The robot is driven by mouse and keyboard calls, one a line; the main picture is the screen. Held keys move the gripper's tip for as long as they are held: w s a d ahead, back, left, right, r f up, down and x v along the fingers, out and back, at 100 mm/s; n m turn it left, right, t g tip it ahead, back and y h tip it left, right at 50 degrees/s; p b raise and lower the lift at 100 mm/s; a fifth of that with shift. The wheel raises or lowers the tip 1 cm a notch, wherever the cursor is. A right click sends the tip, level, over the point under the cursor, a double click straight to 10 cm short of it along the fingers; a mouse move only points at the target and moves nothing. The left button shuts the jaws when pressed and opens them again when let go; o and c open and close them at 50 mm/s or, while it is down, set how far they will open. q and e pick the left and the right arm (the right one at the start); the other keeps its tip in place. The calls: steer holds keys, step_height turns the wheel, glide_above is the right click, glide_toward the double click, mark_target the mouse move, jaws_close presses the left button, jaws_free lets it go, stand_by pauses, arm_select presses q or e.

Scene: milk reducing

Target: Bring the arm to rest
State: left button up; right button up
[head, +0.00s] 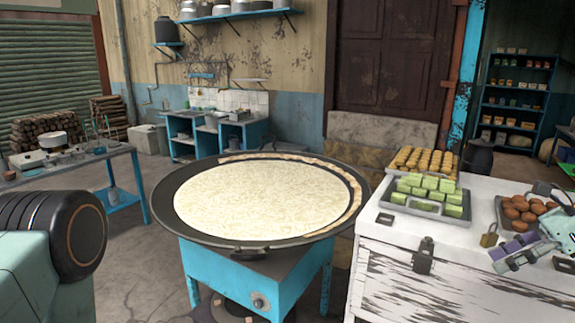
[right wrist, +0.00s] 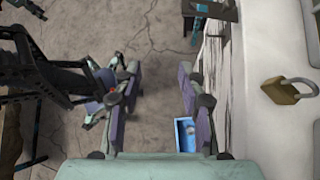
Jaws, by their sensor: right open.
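My right gripper (head: 508,256) is at the right edge of the head view, over the white chest's (head: 405,227) top, in front of the brown round sweets (head: 522,210). In the right wrist view, the gripper (right wrist: 160,82) shows two purple fingers spread apart with nothing between them.
A wide black pan (head: 253,243) of pale milk stands on a blue stove (head: 240,280) in the middle. A brass padlock (head: 489,236) and green sweets (head: 430,190) in a tray are on the chest. A side table (head: 72,162) stands left.

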steer(key=w+a+f+n+t+h+b, duration=0.2)
steer(key=w+a+f+n+t+h, duration=0.15)
steer(key=w+f+n, duration=0.35)
steer(key=s+a+f+n+h+b, duration=0.2)
steer(key=s+a+f+n+b, duration=0.15)
steer(key=f, duration=0.55)
steer(key=s+a+f+n+h+b, duration=0.2)
steer(key=s+a+f+n, duration=0.15)
steer(key=f, duration=0.45)
arm_select(q)
step_height(320, 180, down, 20)
steer(key=b, duration=1.2)
steer(key=shift+d+r, duration=0.15)
steer(key=shift+r, duration=0.1)
arm_select(e)
steer(key=s+a+f+n+g, duration=0.2)
steer(key=s+a+f+n, duration=0.1)
steer(key=s+f, duration=0.5)
steer(key=s+a+f+n+g, duration=0.2)
steer(key=s+a+f+n, duration=0.2)
steer(key=s+f, duration=0.5)
steer(key=s+a+f+n+g, duration=0.3)
steer(key=s+f, duration=0.6)
steer(key=s, duration=0.6)
steer(key=shift+a+n+h, duration=0.3)
steer(key=shift+a+h, duration=0.15)
arm_select(q)
steer(key=shift+r, duration=0.1)
arm_select(e)
steer(key=shift+s, duration=0.1)
